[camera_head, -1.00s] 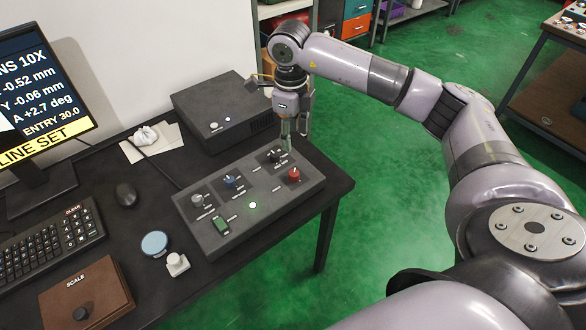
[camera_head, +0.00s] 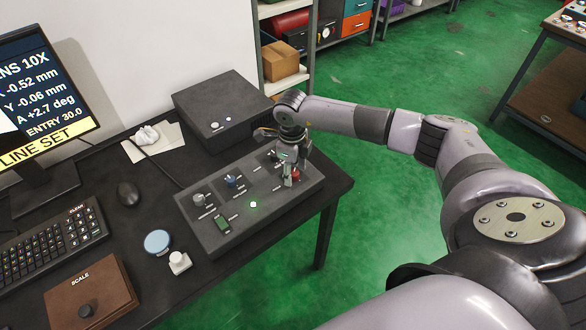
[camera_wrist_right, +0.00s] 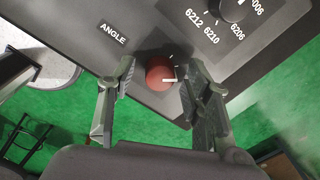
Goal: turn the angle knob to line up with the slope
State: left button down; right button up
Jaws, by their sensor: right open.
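The angle knob is a red knob (camera_head: 296,175) at the right end of the dark control box (camera_head: 240,237). In the right wrist view the red knob (camera_wrist_right: 159,73) has a white pointer line and sits near the ANGLE label. My right gripper (camera_wrist_right: 158,80) is open, with one finger on each side of the knob and a visible gap to both. In the head view the right gripper (camera_head: 287,170) is low over the box and partly covers the knob. The monitor (camera_head: 45,85) reads A +2.7 deg and LINE SET. My left gripper is not in view.
A black knob (camera_wrist_right: 233,8) with number labels is close to the red one. A dark unit (camera_head: 215,105) stands behind.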

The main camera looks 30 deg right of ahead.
jog(key=shift+c, duration=0.5)
grip_shut()
jog(key=shift+m, duration=0.3)
jog(key=m, duration=0.8)
jog(key=shift+w+d+r+m, duration=0.1)
jog(key=shift+m, duration=0.5)
jog(key=shift+o, duration=0.5)
grip_release()
